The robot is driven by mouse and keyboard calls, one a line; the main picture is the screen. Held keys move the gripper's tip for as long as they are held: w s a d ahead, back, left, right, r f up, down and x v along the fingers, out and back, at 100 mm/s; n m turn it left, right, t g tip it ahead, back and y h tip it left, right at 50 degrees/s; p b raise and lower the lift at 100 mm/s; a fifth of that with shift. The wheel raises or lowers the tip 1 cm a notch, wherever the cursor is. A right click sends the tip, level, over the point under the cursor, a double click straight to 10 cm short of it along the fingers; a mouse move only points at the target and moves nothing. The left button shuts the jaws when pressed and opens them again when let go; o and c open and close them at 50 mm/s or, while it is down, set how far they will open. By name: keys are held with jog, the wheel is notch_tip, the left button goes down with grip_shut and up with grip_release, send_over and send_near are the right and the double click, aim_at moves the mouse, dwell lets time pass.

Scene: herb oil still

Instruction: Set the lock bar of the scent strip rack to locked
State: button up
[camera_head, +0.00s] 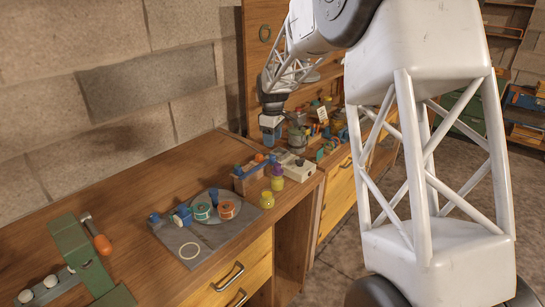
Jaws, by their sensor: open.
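My gripper (270,133) hangs fingers-down over the back of the wooden bench, above and behind a small orange-brown rack (248,182). It is small in the picture, with nothing seen between its fingers. The rack has blue parts at its left end and small coloured items in it. It may be the scent strip rack, but I cannot tell for sure. Its lock bar is too small to make out, so its setting is unclear. My gripper appears apart from the rack.
A grey mat (187,248) holds spools and blue pieces. Small bottles (277,178) and a pale box (299,171) stand beside the rack. Bare bench (130,205) lies between. Clutter crowds the back.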

aim_at(273, 155)
jog(key=shift+f, duration=0.1)
jog(key=shift+f, duration=3.85)
